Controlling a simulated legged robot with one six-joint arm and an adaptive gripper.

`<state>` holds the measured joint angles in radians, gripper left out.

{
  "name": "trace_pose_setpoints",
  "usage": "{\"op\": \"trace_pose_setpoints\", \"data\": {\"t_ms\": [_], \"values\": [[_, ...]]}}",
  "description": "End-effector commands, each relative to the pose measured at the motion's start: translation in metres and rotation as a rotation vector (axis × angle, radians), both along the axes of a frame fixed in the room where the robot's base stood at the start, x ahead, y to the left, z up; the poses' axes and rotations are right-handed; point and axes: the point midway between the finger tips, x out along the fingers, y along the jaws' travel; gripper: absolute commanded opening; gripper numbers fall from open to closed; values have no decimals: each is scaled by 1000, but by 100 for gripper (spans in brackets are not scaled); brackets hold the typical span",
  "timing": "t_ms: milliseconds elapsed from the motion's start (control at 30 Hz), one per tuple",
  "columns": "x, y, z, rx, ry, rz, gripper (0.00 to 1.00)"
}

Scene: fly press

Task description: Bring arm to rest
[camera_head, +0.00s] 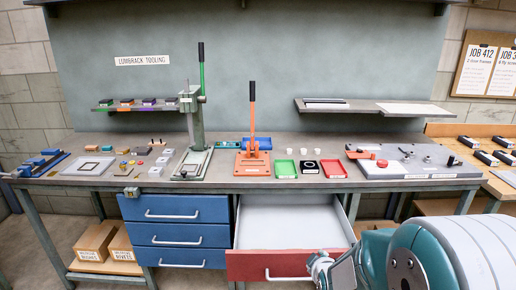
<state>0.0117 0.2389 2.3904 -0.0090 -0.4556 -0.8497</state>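My arm (430,255) fills the lower right corner, with a large teal and white link close to the camera. A smaller grey and teal end part, which seems to be my gripper (320,266), shows in front of the right side of the open red drawer (252,266). Its fingers are too small and hidden to tell whether they are open or shut. I cannot tell whether it touches the drawer. The drawer is pulled out and its pale inside looks empty.
The workbench (330,182) carries a green-handled press (194,120), an orange-handled press (252,150), green (284,169) and red (333,169) trays, and a grey fixture plate (420,165). Blue drawers (178,208) are shut. Boxes (94,243) stand below. Another bench is at right.

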Motion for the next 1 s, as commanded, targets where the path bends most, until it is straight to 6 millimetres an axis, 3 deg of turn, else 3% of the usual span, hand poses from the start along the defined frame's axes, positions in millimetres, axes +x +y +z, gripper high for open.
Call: {"op": "trace_pose_setpoints", "data": {"t_ms": [100,267,500,800,1000], "values": [[-19,1,33,84,48,-61,54],[-53,2,68,198,128,-157,54],[-118,3,113,354,245,-316,54],[-215,5,149,519,382,-535,54],[-255,5,155,572,436,-627,54]]}}
